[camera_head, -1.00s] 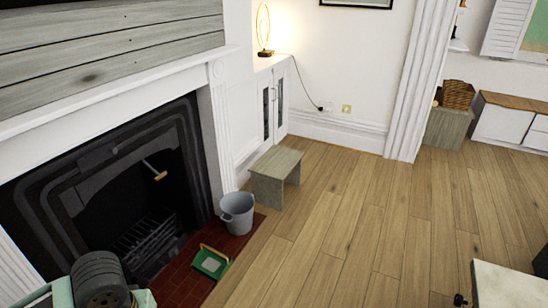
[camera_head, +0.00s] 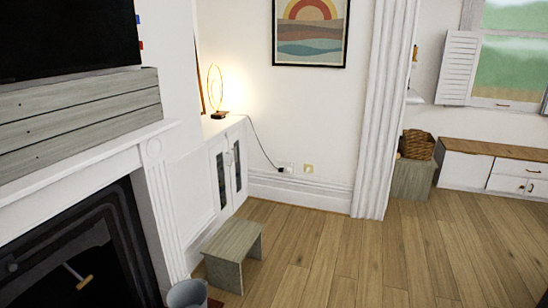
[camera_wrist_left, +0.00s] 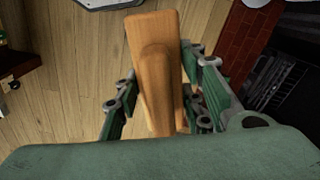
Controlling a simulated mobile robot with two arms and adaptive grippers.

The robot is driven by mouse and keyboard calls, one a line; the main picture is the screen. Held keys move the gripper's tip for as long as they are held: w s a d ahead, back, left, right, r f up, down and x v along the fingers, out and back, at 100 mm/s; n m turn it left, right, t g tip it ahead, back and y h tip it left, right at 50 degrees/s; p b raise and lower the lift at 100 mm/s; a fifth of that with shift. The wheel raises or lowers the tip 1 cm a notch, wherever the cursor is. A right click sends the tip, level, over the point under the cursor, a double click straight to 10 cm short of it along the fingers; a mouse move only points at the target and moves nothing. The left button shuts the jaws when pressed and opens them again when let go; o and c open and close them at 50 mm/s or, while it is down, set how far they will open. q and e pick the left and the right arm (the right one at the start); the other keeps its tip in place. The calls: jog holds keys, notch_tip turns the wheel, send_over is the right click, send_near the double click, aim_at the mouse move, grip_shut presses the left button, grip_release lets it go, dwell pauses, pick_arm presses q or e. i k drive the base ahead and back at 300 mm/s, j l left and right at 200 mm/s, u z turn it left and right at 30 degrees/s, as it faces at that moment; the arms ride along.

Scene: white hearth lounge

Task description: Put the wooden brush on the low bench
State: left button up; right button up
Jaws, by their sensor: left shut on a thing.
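The wooden brush (camera_wrist_left: 153,55), orange-brown with a long body, fills the middle of the left wrist view. My left gripper (camera_wrist_left: 160,105) is shut on it, with green fingers on both sides, and the floor shows beyond. Any bristles are hidden. The low bench (camera_head: 232,248), grey wood with a flat bare top, stands on the floor by the fireplace and white cabinet in the head view. My left gripper and the brush are outside the head view. My right gripper shows in neither view.
A grey metal bucket (camera_head: 187,295) stands just in front of the bench, cut by the lower edge. The white cabinet (camera_head: 226,165) with a lamp is behind it. Wooden floor (camera_head: 325,250) right of the bench is clear. A wicker basket (camera_head: 418,144) sits far right.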

aim_at(224, 250)
jog(key=i+l, duration=0.15)
jog(key=i, duration=0.5)
jog(key=i+l+z, duration=0.15)
jog(key=i, duration=0.5)
jog(key=i+l, duration=0.15)
jog(key=i, duration=0.45)
jog(key=i+l+u, duration=0.4)
jog(key=i, duration=0.3)
jog(key=i+l+u, duration=0.45)
jog(key=i, duration=0.2)
